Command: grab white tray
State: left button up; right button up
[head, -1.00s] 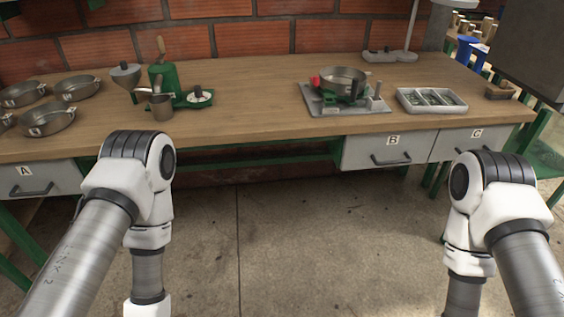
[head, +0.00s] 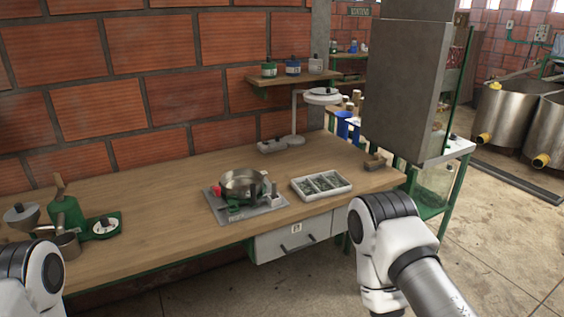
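The white tray (head: 346,187) lies on the wooden workbench, right of the middle in the head view. Part of my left arm shows at the lower left and part of my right arm at the lower right. Both grippers are outside the picture. My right arm's joint is in front of the bench, below and to the right of the tray.
A grey plate with a metal pan (head: 243,182) stands just left of the tray. Bench (head: 160,205) space left of the plate is clear.

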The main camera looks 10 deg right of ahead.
aim_at(329, 184)
jog(key=i+l, duration=0.1)
jog(key=l, duration=0.85)
jog(key=i+l, duration=0.15)
jog(key=l, duration=0.35)
